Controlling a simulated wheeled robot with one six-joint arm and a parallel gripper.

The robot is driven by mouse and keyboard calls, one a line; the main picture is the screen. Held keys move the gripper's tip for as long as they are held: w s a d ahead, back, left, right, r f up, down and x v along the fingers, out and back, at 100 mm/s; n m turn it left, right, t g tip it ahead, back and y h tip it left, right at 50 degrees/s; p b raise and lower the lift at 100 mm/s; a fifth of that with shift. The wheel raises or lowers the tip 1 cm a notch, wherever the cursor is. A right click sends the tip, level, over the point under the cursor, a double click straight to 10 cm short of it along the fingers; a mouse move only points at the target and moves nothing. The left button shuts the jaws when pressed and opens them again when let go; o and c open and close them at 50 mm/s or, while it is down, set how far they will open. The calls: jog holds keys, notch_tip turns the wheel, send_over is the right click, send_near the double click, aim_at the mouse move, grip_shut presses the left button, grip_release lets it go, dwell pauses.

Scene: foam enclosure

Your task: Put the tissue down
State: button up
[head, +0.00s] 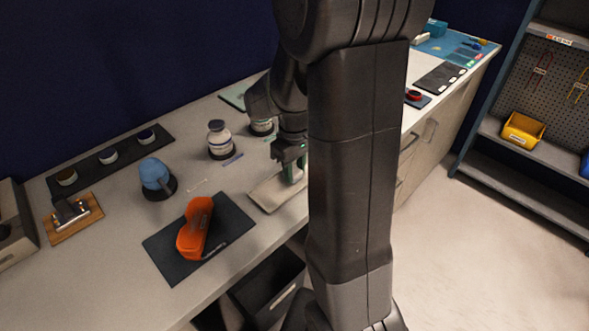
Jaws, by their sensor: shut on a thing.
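My gripper (292,170) points down over the right part of the worktop, just left of my dark arm column. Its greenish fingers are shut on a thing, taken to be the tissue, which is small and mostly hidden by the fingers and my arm. A flat pale grey-beige mat or tray (264,196) lies on the worktop directly under the fingers. I cannot tell whether the held thing touches it. My arm hides the right end of this flat piece.
An orange case (195,229) lies on a dark mat (165,243) to the left. A blue rounded object (155,174), a white jar (220,140) and a dark strip with several small pots (86,172) stand behind. Shelving with a yellow bin (523,131) is far right.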

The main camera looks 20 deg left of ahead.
aim_at(294, 171)
jog(key=shift+f, duration=0.2)
jog(key=shift+f, duration=0.25)
jog(key=o, duration=1)
jog(key=shift+r, duration=0.1)
notch_tip(294, 171, up, 12)
jog(key=shift+r, duration=0.15)
jog(key=shift+f, duration=4.4)
